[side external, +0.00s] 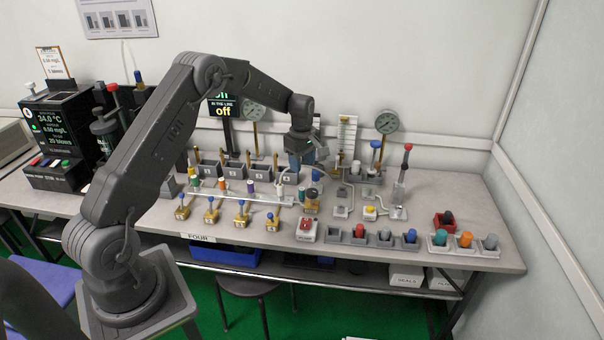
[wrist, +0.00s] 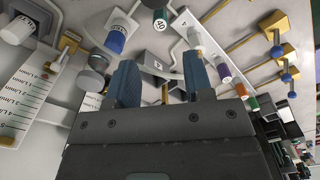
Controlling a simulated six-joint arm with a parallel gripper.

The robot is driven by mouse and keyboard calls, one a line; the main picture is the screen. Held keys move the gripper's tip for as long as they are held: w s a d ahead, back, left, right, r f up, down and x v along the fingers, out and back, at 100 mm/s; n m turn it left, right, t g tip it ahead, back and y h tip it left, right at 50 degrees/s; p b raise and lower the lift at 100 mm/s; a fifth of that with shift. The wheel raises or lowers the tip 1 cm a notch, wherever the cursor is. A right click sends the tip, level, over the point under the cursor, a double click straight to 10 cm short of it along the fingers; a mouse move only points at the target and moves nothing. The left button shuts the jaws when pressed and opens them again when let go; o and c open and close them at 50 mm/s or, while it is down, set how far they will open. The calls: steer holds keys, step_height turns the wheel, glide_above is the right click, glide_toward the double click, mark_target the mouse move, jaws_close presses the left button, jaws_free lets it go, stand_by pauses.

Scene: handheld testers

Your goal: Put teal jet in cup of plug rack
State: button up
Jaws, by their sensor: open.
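A teal piece (side external: 440,238), which looks like the teal jet, stands upright at the left end of a pale rack (side external: 462,253) at the right of the bench. An orange piece and a grey piece stand beside it in that rack. A row of grey cups (side external: 333,235) at the front edge looks like the plug rack; several cups hold red, grey and blue-topped plugs, and its leftmost cup looks empty. My gripper (side external: 302,160) is above the middle of the bench, left of both racks. Its blue fingers are apart and empty in the wrist view (wrist: 160,82).
A red box (side external: 444,222) with a dark piece stands behind the pale rack. Gauges, a red-topped pump (side external: 400,185) and piping stand between my gripper and the right side. Yellow valves (side external: 241,215) line the left front. The bench's right end is bare.

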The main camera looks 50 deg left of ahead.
steer(key=s+d+r+m+t, duration=0.1)
steer(key=s+d+r+m, duration=0.1)
steer(key=d+r, duration=0.3)
steer(key=s+d+r+m, duration=0.2)
steer(key=r+m, duration=0.1)
steer(key=r, duration=0.5)
steer(key=s+d+r+m+t, duration=0.1)
steer(key=s+d+r+m, duration=0.4)
steer(key=s, duration=0.4)
steer(key=s+d+r+m+t, duration=0.2)
steer(key=s+d+r+m, duration=0.2)
steer(key=s+d, duration=0.3)
steer(key=shift+s+d+r+m, duration=0.35)
steer(key=shift+s+r, duration=0.35)
steer(key=shift+s, duration=0.45)
steer(key=s+d+m, duration=0.1)
steer(key=s, duration=0.1)
steer(key=s+f+m+t, duration=0.1)
steer(key=s+m, duration=0.1)
steer(key=s, duration=0.1)
steer(key=s+d+m, duration=0.1)
steer(key=s, duration=0.2)
steer(key=shift+s+d+f+m+t, duration=0.2)
steer(key=shift+d+f+m+t, duration=0.05)
steer(key=shift+d+t, duration=0.05)
steer(key=shift+o, duration=0.5)
steer(key=shift+s+d+f, duration=0.1)
steer(key=shift+s+f, duration=0.05)
steer(key=shift+s, duration=0.15)
